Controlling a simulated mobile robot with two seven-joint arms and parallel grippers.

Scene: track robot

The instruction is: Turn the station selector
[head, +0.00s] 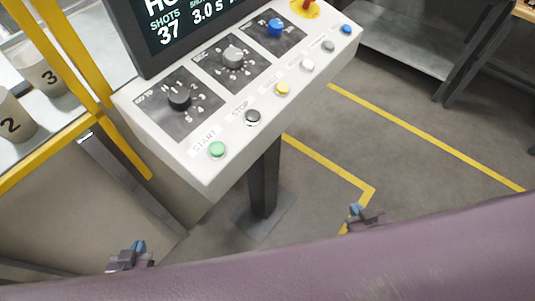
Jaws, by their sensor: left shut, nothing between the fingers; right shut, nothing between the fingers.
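The white sloped control panel (190,160) carries three rotary knobs on dark plates: a black knob (179,102) with digits around it, a grey knob (233,57) ringed by marks, and a blue knob (275,28). My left gripper (131,252) is low at the left, well below the panel, shut and empty. My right gripper (364,214) is below and right of the panel, shut and empty. Neither touches the panel.
Along the panel's front are green START (217,150), black STOP (253,117), yellow (283,89) and other buttons. A red knob on yellow (306,8) and a screen (195,25) are above. Yellow frame bars (75,60) and numbered cups (12,118) stand left.

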